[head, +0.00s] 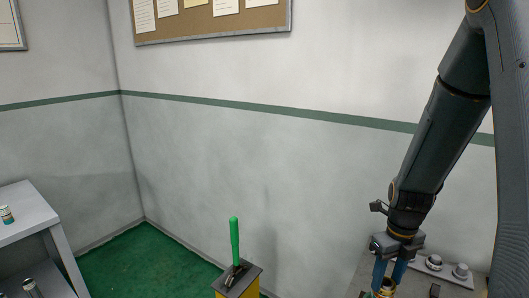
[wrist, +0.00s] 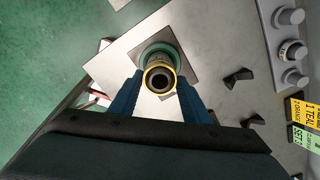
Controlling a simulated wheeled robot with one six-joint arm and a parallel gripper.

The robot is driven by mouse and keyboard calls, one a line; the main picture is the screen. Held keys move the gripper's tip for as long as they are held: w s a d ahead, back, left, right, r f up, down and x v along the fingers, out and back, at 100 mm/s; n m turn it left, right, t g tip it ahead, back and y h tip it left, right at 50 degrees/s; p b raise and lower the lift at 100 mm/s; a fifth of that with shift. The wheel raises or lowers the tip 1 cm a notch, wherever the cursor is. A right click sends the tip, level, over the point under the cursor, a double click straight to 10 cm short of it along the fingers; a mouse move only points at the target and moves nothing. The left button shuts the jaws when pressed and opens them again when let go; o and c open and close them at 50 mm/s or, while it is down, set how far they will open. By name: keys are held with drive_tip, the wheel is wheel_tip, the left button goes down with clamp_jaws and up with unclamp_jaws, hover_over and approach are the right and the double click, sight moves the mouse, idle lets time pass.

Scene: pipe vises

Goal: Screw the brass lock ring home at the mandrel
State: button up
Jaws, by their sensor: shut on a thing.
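The brass lock ring (wrist: 147,80) shows in the wrist view between the blue fingers of my gripper (wrist: 160,90), which is shut on it. A dark round end with a hole sits inside the ring; I take it for the mandrel (wrist: 160,80). A teal round part (wrist: 161,50) shows just beyond the ring, over a square grey plate (wrist: 184,56). In the head view my gripper (head: 388,281) points down at the lower right, with the brass ring (head: 386,292) between its fingertips at the picture's bottom edge. How far the ring sits on its thread cannot be told.
A panel with several grey knobs (wrist: 289,50) and yellow and green labels (wrist: 302,112) lie right in the wrist view. Two black blocks (wrist: 238,78) rest on the grey surface. In the head view a green lever (head: 235,240) rises from a yellow post; a grey bench (head: 30,207) stands left.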

drive_tip(key=m, duration=0.4)
drive_tip(key=o, duration=1.1)
